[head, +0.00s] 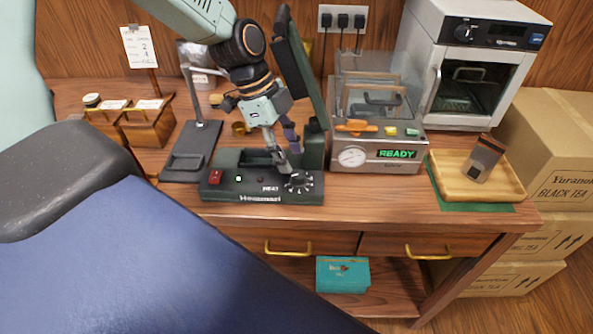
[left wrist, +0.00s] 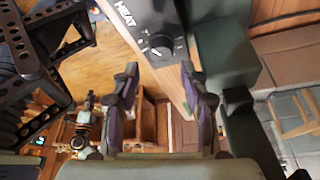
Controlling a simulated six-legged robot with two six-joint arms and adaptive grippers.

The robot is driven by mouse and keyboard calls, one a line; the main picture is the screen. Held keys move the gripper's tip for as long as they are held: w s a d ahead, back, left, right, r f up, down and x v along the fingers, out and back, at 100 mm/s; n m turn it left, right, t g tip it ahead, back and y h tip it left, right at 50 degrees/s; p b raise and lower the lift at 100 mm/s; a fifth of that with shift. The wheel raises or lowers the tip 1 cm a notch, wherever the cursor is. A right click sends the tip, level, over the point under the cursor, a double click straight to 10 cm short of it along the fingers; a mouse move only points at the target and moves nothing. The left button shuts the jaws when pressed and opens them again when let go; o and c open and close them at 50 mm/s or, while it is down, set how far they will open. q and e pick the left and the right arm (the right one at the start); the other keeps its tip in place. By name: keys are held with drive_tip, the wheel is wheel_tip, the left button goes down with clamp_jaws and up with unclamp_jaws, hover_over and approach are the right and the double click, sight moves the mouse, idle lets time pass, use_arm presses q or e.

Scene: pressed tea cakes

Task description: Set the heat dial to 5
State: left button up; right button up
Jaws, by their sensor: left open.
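The heat dial (head: 298,182) is a dark round knob with pale marks on the front panel of a dark green heat sealer (head: 262,198), at its right end. In the left wrist view the dial (left wrist: 158,45) shows beside the word HEAT; its numbers and setting are too small to read. My left gripper (head: 287,160) is just above and behind the dial in the head view. In the left wrist view my left gripper (left wrist: 161,88) has its fingers apart with nothing between them, and the dial lies beyond the fingertips. Contact cannot be told. My right gripper is not in view.
The sealer has a red switch (head: 216,177), a lit green lamp (head: 239,179) and a raised arm (head: 299,65). A steel machine reading READY (head: 397,154) stands close on the right. A wooden tray (head: 450,185) holds a pouch (head: 485,158). A dark stand (head: 190,150) is at left.

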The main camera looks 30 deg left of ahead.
sight(298, 174)
use_arm(q)
drive_tip(key=x, duration=0.1)
drive_tip(key=b+x, duration=0.1)
drive_tip(key=x, duration=0.2)
drive_tip(key=shift+w+a+f, duration=0.15)
drive_tip(key=shift+f, duration=0.45)
drive_tip(key=shift+d, duration=0.3)
drive_tip(key=shift+c, duration=0.6)
drive_tip(key=shift+a, duration=0.2)
drive_tip(key=shift+c, duration=1.3)
drive_tip(key=c, duration=0.5)
drive_tip(key=shift+n, duration=0.3)
